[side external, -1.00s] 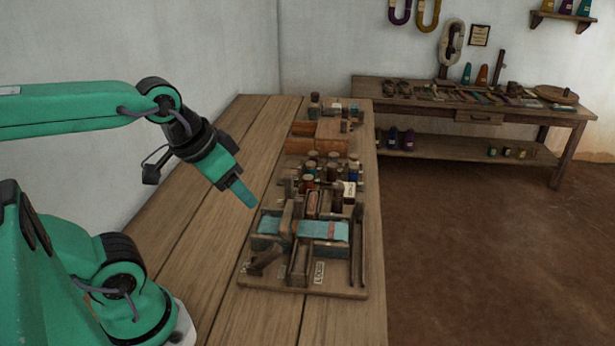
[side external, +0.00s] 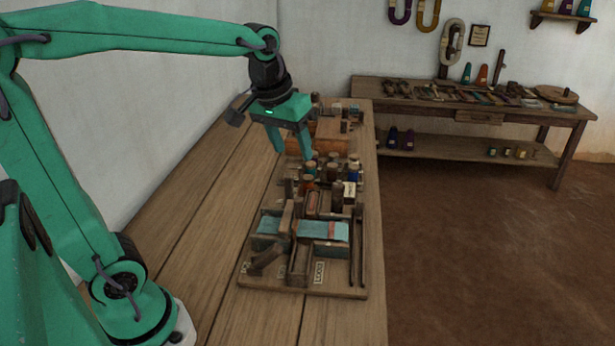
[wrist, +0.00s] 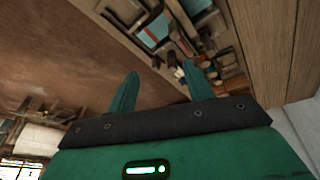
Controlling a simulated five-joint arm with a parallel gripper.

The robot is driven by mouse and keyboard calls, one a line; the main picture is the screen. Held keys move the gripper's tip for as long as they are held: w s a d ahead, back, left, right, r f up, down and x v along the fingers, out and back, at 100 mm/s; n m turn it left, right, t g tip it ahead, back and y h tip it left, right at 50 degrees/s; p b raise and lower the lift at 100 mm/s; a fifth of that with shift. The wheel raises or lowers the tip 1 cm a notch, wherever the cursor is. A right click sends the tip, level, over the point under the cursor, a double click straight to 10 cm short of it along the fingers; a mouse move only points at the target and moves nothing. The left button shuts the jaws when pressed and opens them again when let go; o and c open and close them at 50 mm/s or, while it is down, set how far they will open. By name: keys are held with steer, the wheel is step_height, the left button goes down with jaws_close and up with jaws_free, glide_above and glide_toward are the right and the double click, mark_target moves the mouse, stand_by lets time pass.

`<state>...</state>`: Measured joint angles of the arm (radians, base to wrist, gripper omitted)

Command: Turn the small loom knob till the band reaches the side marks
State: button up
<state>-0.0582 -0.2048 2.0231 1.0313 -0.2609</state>
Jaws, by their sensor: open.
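The small loom sits on a wooden board (side external: 300,289) on the bench, with a teal band (side external: 318,230) stretched across it and a red stripe near the band's right end. The band also shows at the top of the wrist view (wrist: 158,25). Small pale labels lie along the board's front; I cannot tell which marks are the side marks. I cannot make out the small knob among the dark wooden parts. My gripper (side external: 292,149) is open and empty, fingers pointing down, above and behind the loom near the spools. Its two spread fingers show in the wrist view (wrist: 160,70).
Several spools and bottles (side external: 322,170) stand just behind the loom, with a wooden box (side external: 330,133) farther back. The bench's left planks (side external: 185,235) are clear. A side table (side external: 480,112) with tools stands against the back wall.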

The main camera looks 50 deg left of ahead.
steer(key=w+a+f+n+g, duration=0.2)
steer(key=w+a+f+n, duration=0.1)
steer(key=w, duration=0.7)
steer(key=n+g, duration=0.1)
steer(key=n, duration=0.1)
glide_above(338, 184)
steer(key=f, duration=0.7)
steer(key=shift+s+d+f, duration=0.2)
steer(key=shift+s+f, duration=0.05)
steer(key=shift+f, duration=0.15)
steer(key=shift+w+a+f, duration=0.1)
steer(key=shift+w+f, duration=0.15)
steer(key=shift+f, duration=0.05)
steer(key=shift+f, duration=0.15)
steer(key=shift+f, duration=3.75)
steer(key=shift+c, duration=0.4)
steer(key=c, duration=0.9)
